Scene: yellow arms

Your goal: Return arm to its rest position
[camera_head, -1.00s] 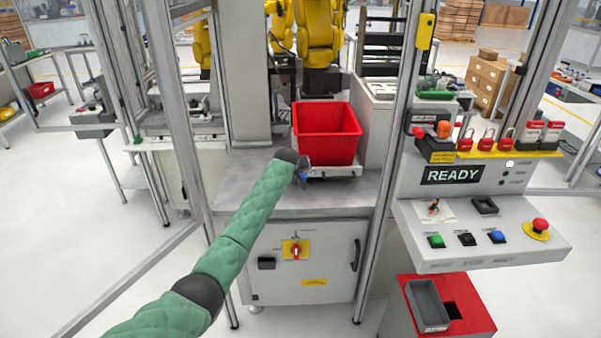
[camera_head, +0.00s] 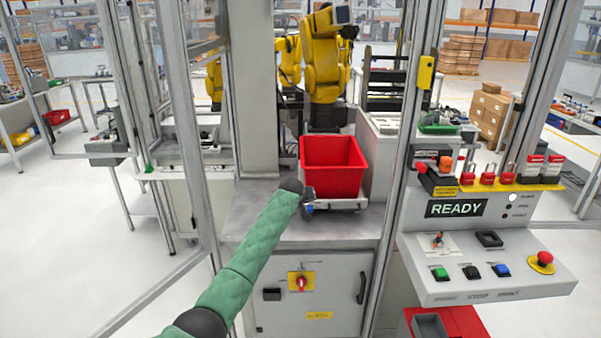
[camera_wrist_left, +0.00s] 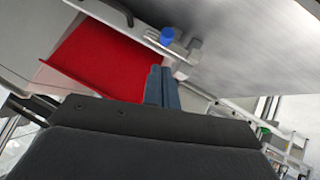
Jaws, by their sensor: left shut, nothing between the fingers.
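My left arm, in a green padded sleeve, reaches from the bottom left of the head view to the metal worktop inside the cell. My left gripper (camera_head: 309,193) is mostly hidden behind the dark wrist end, close to the front left corner of the red bin (camera_head: 332,167). In the left wrist view its blue-grey fingers (camera_wrist_left: 162,86) are together with nothing between them. Beyond them the red bin (camera_wrist_left: 105,60) and a blue knob (camera_wrist_left: 167,35) on a metal fixture show. Whether the fingers touch the fixture I cannot tell. My right gripper is not in view.
The red bin sits on a low metal carrier (camera_head: 345,205) on the worktop (camera_head: 255,212). Upright frame posts (camera_head: 392,200) flank the opening. A control panel (camera_head: 480,265) with a READY display stands right. A yellow robot arm (camera_head: 325,70) stands behind the bin.

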